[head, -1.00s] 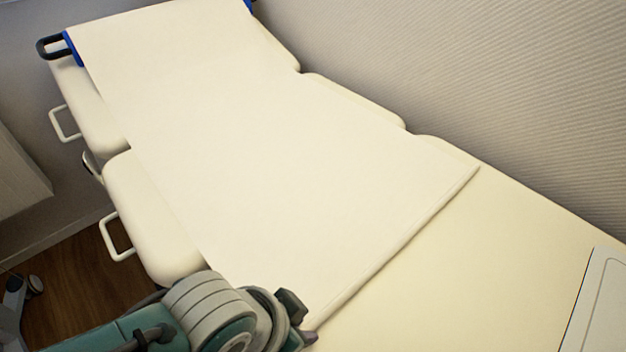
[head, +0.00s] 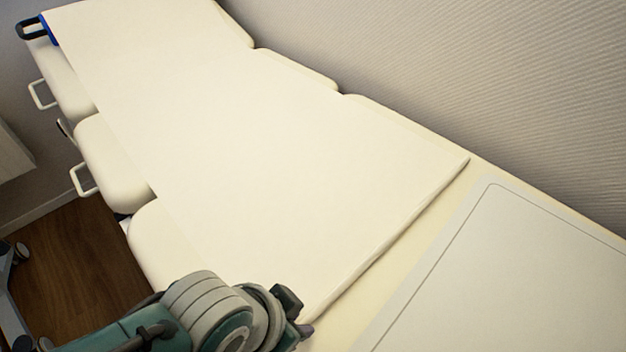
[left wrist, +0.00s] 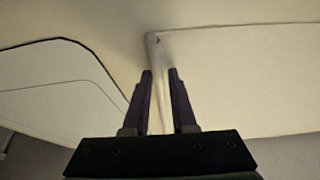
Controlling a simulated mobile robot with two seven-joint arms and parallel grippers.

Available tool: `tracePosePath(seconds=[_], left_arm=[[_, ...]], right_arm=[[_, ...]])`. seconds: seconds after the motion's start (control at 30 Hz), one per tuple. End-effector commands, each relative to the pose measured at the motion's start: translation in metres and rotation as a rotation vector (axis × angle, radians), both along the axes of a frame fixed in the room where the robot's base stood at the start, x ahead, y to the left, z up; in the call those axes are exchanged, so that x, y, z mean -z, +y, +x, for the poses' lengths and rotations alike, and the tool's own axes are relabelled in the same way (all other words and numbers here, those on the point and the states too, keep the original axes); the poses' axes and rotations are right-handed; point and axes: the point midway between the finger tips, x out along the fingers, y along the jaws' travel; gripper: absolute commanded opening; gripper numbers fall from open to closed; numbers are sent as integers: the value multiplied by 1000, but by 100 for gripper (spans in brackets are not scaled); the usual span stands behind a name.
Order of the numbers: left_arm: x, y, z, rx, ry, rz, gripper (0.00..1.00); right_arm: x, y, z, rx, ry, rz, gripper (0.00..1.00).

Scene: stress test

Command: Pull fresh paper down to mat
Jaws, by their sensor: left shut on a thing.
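A wide sheet of cream paper (head: 230,130) runs down the padded couch from a blue-ended holder (head: 48,28) at the far top left. Its leading edge is a thick folded strip that slants across the couch. My left gripper (head: 305,325) is at the near corner of that edge. In the left wrist view, my left gripper (left wrist: 160,75) is shut on the paper's edge strip (left wrist: 154,60) between its two dark fingers. The white mat (head: 500,270) with a thin outline lies just beyond the paper edge, with a narrow bare strip between them. My right gripper is not in view.
The couch (head: 105,150) has several padded sections and white side handles (head: 85,178) on the left. A ribbed wall (head: 450,70) runs along its far side. Wooden floor (head: 70,270) shows at lower left.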

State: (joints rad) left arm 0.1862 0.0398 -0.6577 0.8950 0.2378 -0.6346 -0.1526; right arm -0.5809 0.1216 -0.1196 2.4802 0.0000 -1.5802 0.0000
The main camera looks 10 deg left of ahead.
Motion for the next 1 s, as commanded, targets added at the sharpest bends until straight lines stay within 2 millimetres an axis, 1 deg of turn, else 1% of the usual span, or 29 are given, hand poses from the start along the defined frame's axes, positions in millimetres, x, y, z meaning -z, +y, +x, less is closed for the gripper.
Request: tracePosePath(seconds=[0.3, 0.33, 0.6, 0.87, 0.97, 1.0], left_arm=[[2, 1, -2, 0, 5, 2, 0], [2, 1, -2, 0, 5, 4, 26], [1, 1, -1, 0, 2, 2, 55], [-1, 1, -1, 0, 2, 1, 55], [-12, 2, -3, 0, 1, 1, 55], [-19, 4, -5, 0, 1, 1, 55]], right_arm=[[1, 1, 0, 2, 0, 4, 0], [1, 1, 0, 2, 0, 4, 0], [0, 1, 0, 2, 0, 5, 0], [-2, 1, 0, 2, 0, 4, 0], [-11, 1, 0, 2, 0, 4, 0], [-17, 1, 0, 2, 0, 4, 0]])
